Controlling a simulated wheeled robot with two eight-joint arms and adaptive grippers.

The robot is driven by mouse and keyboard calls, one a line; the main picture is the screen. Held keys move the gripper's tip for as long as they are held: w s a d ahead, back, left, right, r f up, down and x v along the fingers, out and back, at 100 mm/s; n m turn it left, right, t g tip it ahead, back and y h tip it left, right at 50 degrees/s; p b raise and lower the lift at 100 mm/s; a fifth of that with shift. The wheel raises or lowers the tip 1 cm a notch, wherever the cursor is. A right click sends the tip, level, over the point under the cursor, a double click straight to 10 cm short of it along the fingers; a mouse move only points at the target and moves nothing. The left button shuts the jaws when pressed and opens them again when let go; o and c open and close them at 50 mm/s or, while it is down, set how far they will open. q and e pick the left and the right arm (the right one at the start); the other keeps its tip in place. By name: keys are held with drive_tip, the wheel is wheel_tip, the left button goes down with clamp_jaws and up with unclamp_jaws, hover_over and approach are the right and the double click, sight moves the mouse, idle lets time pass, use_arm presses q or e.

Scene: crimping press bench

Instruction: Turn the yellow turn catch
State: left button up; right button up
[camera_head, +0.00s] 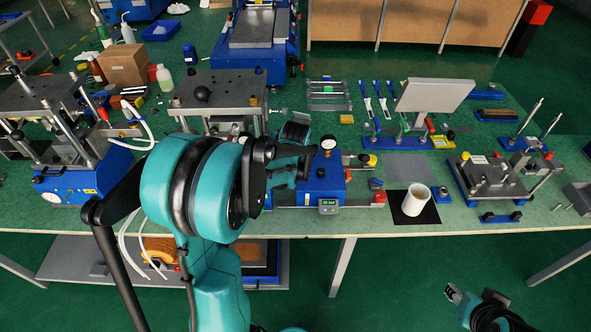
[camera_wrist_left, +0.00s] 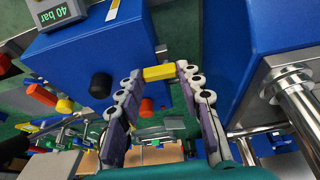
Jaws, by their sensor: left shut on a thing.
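The yellow turn catch (camera_wrist_left: 159,73) shows in the left wrist view as a small yellow bar by the edge of a blue press body (camera_wrist_left: 90,45). My left gripper (camera_wrist_left: 157,72) is shut on it, with one fingertip at each end of the bar. In the head view my left gripper (camera_head: 300,165) is over the blue press unit (camera_head: 322,186), and I cannot make out the catch there behind the gripper and arm. My right gripper (camera_head: 453,293) is low at the right, off the table's front edge; its finger opening is unclear.
A display reading 40 bar (camera_head: 328,206) and a gauge (camera_head: 327,142) are on the unit. A black knob (camera_wrist_left: 101,85) and a red knob (camera_wrist_left: 147,104) stick out near my left fingers. A white cup (camera_head: 416,199) stands on a black mat to the right.

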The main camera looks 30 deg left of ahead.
use_arm(q)
drive_tip(key=shift+n, duration=0.4)
drive_tip(key=o, duration=1.2)
drive_tip(key=shift+c, duration=0.2)
drive_tip(key=v, duration=1.2)
drive_tip(key=shift+w+d, duration=0.15)
